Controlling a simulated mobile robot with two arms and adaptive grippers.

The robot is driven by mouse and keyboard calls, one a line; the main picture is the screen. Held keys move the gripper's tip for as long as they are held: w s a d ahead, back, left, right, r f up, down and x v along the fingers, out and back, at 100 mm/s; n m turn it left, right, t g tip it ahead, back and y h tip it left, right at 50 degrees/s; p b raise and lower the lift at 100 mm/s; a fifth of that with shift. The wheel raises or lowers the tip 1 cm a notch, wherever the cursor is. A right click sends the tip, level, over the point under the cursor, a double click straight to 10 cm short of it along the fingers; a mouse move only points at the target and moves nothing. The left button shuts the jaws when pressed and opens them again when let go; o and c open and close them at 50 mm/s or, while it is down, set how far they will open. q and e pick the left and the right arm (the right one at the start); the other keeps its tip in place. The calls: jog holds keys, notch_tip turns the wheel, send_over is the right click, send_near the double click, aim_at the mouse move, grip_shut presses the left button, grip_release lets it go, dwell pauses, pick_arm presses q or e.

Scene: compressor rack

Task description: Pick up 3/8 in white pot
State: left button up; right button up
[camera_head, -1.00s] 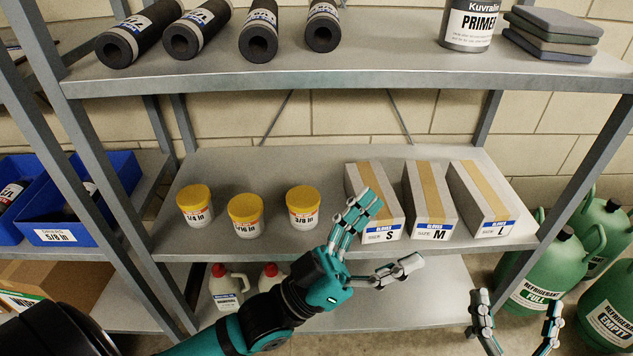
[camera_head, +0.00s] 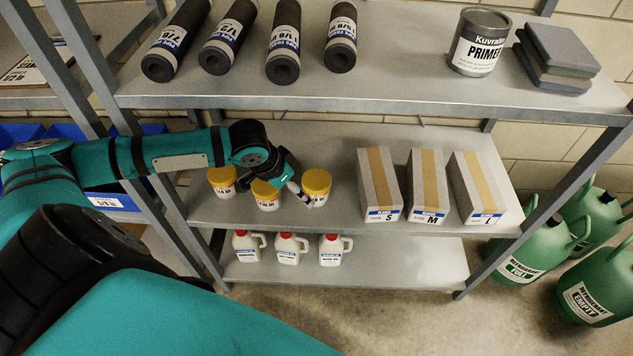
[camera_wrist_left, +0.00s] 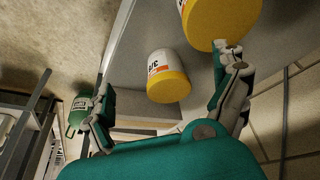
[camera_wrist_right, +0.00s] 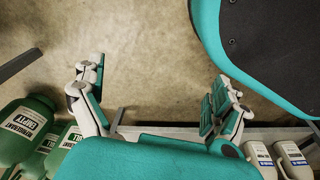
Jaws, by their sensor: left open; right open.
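The 3/8 in pot, white with a yellow lid, stands at the right end of a row of three pots on the middle shelf in the head view (camera_head: 317,184). In the left wrist view the 3/8 pot (camera_wrist_left: 168,82) appears upside down between my spread fingers, with no clear contact. My left gripper (camera_wrist_left: 168,70) is open; in the head view (camera_head: 292,189) it is at the pots, partly covering the middle pot (camera_head: 266,195). A neighbouring pot (camera_wrist_left: 220,20) is close to one left finger. My right gripper (camera_wrist_right: 160,88) is open and empty above the floor.
Glove boxes (camera_head: 380,185) stand right of the pots. Jugs (camera_head: 290,248) are on the lower shelf. The upper shelf (camera_head: 400,95) with pipe insulation and a primer can (camera_head: 480,42) overhangs the pots. Green cylinders (camera_head: 530,255) stand on the floor at right.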

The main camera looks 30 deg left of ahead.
aim_at(316, 179)
pick_arm(q)
jog(key=w, duration=0.2)
jog(key=w+d, duration=0.1)
jog(key=w, duration=0.2)
jog(key=shift+w+d, duration=0.1)
jog(key=shift+w, duration=0.1)
jog(key=b+x, duration=0.1)
jog(key=x, duration=0.3)
jog(key=shift+w+d+f+b, duration=0.1)
jog(key=shift+w+b, duration=0.3)
jog(key=shift+w+f, duration=0.15)
jog(key=shift+f, duration=0.2)
jog(key=c, duration=1.4)
pick_arm(e)
jog(key=w+r, duration=0.3)
jog(key=r, duration=0.2)
jog(key=shift+w+a+r+t, duration=0.25)
jog(key=shift+r+t, duration=0.05)
jog(key=shift+r, duration=0.05)
pick_arm(q)
jog(key=shift+r, duration=0.1)
